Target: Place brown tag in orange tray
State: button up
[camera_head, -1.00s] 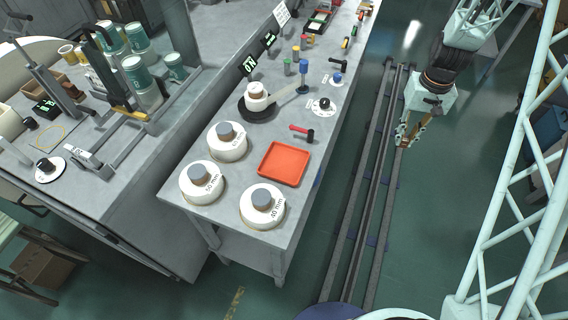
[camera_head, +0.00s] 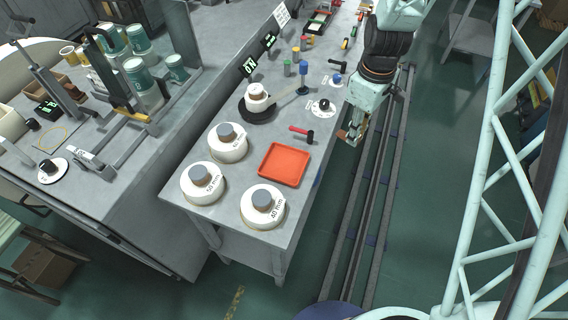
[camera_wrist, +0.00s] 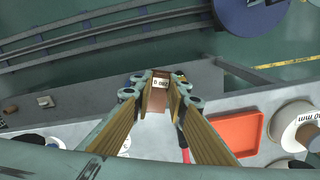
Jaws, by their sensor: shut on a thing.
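The orange tray (camera_head: 284,164) lies flat and empty on the grey workbench, near its front end. It also shows in the wrist view (camera_wrist: 235,132), to the right of my gripper. My gripper (camera_wrist: 158,92) is shut on the brown tag (camera_wrist: 158,80), which has a small white label with dark print and sits between the fingertips. In the head view my gripper (camera_head: 351,135) is beside the bench's right edge, to the right of the tray and apart from it. The tag is too small there to make out clearly.
A red-and-black hammer-like tool (camera_head: 302,133) lies just behind the tray. A black dial (camera_head: 323,105) is further back. Floor rails (camera_head: 373,200) run along the bench's right.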

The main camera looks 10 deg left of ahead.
jog(key=s+a+n, duration=0.1)
jog(key=s+a+r+n, duration=0.1)
jog(key=a, duration=0.1)
jog(key=s+a+n, duration=0.1)
jog(key=shift+s+a+r+n, duration=0.1)
jog(key=shift+a+r+n, duration=0.25)
jog(key=shift+n, duration=0.05)
send_over(290, 167)
jog(key=shift+w+d+f, duration=0.25)
jog(key=shift+d+f, duration=0.2)
jog(key=shift+f, duration=0.25)
dwell(0.4)
jog(key=shift+a, duration=0.1)
jog(key=shift+s+a, duration=0.2)
jog(key=shift+s+a+f+b, duration=0.1)
jog(key=shift+f+b, duration=0.2)
jog(key=shift+f, duration=1.5)
jog(key=shift+f+b, duration=0.2)
jog(key=shift+b, duration=0.2)
jog(key=o, duration=0.7)
